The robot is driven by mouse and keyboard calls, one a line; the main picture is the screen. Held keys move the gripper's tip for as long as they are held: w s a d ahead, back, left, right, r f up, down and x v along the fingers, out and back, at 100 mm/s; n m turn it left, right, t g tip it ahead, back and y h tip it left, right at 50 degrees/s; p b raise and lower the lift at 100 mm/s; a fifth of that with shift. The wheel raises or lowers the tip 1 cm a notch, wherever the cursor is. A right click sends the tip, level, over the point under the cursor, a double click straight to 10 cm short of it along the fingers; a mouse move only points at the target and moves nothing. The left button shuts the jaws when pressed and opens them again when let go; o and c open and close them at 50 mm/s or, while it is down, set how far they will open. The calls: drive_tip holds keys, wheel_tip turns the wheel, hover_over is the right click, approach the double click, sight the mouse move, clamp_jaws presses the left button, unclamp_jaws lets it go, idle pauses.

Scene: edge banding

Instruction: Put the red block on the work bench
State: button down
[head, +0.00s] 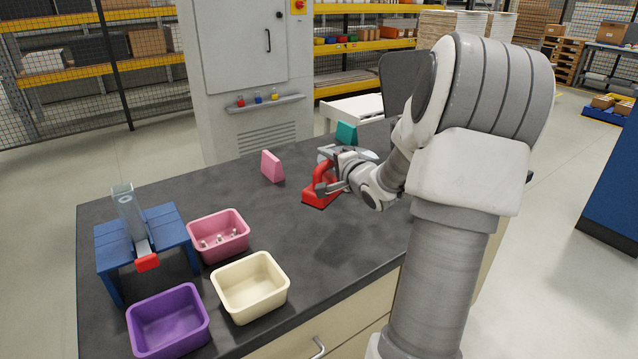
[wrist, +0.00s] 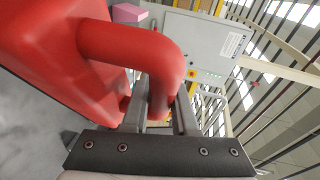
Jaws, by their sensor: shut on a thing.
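The red block (head: 319,197) has a loop handle and is at the middle of the dark work bench top (head: 235,188) in the head view. I cannot tell whether its base touches the top. My gripper (head: 325,186) comes from the right and is shut on the handle. In the wrist view the red block (wrist: 60,55) fills the upper left, and its handle (wrist: 140,48) runs down between the jaws of my gripper (wrist: 160,112). The fingertips are partly hidden behind the handle.
A pink block (head: 272,166) and a teal block (head: 346,133) stand nearby. A blue stand with a clamp (head: 150,235) and pink (head: 218,245), cream (head: 250,305) and purple (head: 168,340) bins occupy the left. Bare top lies between the bins and the red block.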

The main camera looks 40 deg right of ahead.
drive_tip(key=shift+w+a+f+b, duration=0.8)
drive_tip(key=shift+w+f+b, duration=0.35)
drive_tip(key=shift+w+f, duration=0.7)
drive_tip(key=shift+w+a+f+b, duration=0.8)
drive_tip(key=shift+w+f+b, duration=0.35)
drive_tip(key=shift+w+f, duration=0.7)
drive_tip(key=shift+w+a+f+b, duration=0.8)
drive_tip(key=shift+w+f+b, duration=0.35)
drive_tip(key=shift+w+f, duration=0.65)
drive_tip(key=shift+f, duration=0.1)
drive_tip(key=c, duration=0.7)
unclamp_jaws()
